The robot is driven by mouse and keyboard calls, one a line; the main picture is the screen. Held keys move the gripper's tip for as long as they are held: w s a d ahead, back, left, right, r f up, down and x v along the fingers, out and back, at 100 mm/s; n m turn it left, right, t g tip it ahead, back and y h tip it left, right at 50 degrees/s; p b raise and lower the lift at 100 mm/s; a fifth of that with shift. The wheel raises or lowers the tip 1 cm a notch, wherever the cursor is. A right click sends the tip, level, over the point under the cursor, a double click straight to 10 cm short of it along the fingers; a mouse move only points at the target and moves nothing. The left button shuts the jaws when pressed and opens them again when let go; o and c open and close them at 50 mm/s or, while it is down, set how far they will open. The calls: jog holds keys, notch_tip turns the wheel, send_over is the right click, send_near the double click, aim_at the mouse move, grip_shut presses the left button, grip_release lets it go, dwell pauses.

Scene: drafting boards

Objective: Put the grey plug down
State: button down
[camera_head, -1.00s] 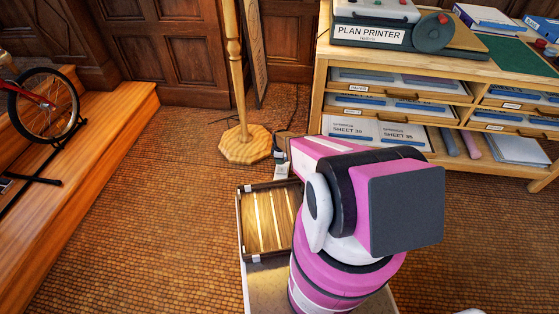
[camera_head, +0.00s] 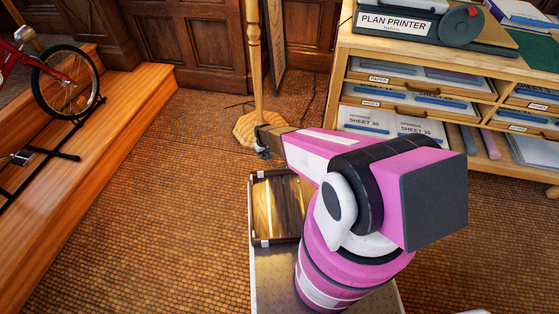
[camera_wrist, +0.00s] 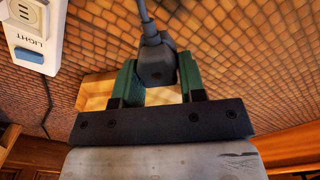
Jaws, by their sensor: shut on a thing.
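The grey plug (camera_wrist: 156,64) is between the two green fingers of my gripper (camera_wrist: 158,78) in the wrist view, with both touching its sides. Its grey cord runs from the plug to the top edge of that view. In the head view my gripper (camera_head: 263,146) is at the end of my outstretched pink arm, in front of the right part of the wooden post's base. The plug is too small and dark to make out clearly there. Tiled floor shows behind the plug in the wrist view; its height above the floor is hard to judge.
A white socket unit marked LIGHT (camera_wrist: 36,35) is at upper left in the wrist view. A wooden post (camera_head: 254,70) stands behind my gripper. A wooden tray (camera_head: 259,243) is beside my arm. Shelves (camera_head: 425,103) stand right, a wooden step (camera_head: 120,120) left.

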send_over(278, 158)
notch_tip(278, 158, down, 7)
jog(key=shift+s+d+f, duration=0.1)
jog(key=shift+s+d, duration=0.05)
jog(key=shift+f, duration=1.9)
jog(key=c, duration=0.7)
grip_release()
jog(key=shift+f, duration=0.15)
notch_tip(278, 158, up, 12)
jog(key=s+d+r+m, duration=0.2)
jog(key=s+r, duration=0.6)
jog(key=r, duration=0.6)
jog(key=s+d+r+m, duration=0.1)
jog(key=s+d+r, duration=0.3)
jog(key=s+r, duration=0.5)
jog(key=s+d+r+m, duration=0.2)
jog(key=s+r, duration=0.6)
jog(key=r, duration=1.1)
jog(key=shift+s+d+r+m, duration=0.2)
jog(key=shift+d+m, duration=0.1)
jog(key=shift+d, duration=0.45)
